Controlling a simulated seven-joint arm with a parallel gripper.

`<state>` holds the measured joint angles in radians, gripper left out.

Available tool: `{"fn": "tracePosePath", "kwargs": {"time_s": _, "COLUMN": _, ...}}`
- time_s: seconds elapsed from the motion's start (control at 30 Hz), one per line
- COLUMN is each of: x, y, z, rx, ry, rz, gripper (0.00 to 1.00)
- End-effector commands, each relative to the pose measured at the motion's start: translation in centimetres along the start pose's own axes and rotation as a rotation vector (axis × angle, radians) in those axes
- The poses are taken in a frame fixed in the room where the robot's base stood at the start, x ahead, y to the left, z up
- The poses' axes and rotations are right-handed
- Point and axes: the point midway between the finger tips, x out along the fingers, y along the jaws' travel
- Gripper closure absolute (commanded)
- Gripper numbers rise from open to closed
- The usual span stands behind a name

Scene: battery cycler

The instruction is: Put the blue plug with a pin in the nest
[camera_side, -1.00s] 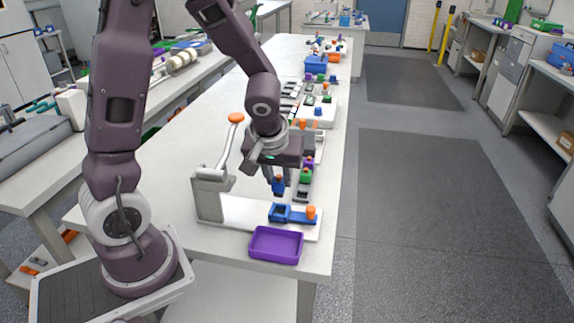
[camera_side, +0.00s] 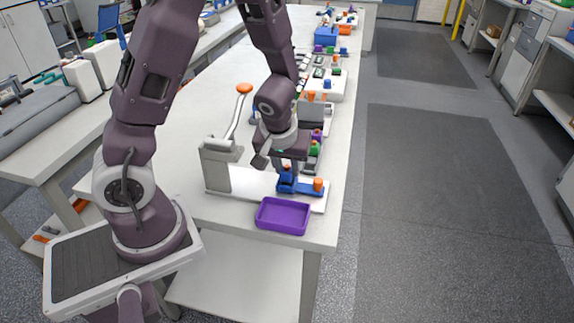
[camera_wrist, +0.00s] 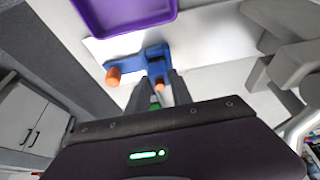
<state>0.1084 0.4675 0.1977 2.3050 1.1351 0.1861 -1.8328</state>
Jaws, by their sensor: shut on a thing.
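The blue plug (camera_side: 286,180) is between the fingers of my gripper (camera_side: 287,168), just over or in the blue nest (camera_side: 306,188) on the white base plate. I cannot tell whether it is seated. In the wrist view my gripper (camera_wrist: 158,90) is shut on the plug, whose orange pin (camera_wrist: 160,85) shows between the fingertips, against the blue nest (camera_wrist: 138,62). An orange knob (camera_side: 318,184) stands on the right end of the nest, and it also shows in the wrist view (camera_wrist: 113,76). The fingers hide most of the plug.
A purple tray (camera_side: 283,216) lies in front of the base plate near the table edge. A grey post with a lever and orange ball (camera_side: 244,88) stands left of my gripper. Several coloured parts line the table behind. The table's left side is clear.

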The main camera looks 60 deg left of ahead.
Motion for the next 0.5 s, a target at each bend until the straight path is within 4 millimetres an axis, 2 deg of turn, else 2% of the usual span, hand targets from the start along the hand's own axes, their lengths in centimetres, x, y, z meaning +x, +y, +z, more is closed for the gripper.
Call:
{"fn": "tracePosePath", "kwargs": {"time_s": 0.27, "x": 0.37, "y": -0.02, "z": 0.15, "rx": 0.001, "ry": 0.0, "rz": -0.001, "gripper": 1.0}}
{"fn": "tracePosePath", "kwargs": {"time_s": 0.3, "x": 0.35, "y": -0.02, "z": 0.13, "rx": 0.0, "ry": 0.0, "rz": 0.0, "gripper": 0.66}}
{"fn": "tracePosePath", "kwargs": {"time_s": 0.4, "x": 0.35, "y": -0.02, "z": 0.13, "rx": 0.0, "ry": 0.0, "rz": 0.0, "gripper": 0.48}}
{"fn": "tracePosePath", "kwargs": {"time_s": 0.5, "x": 0.35, "y": -0.01, "z": 0.13, "rx": 0.0, "ry": 0.0, "rz": 0.0, "gripper": 0.48}}
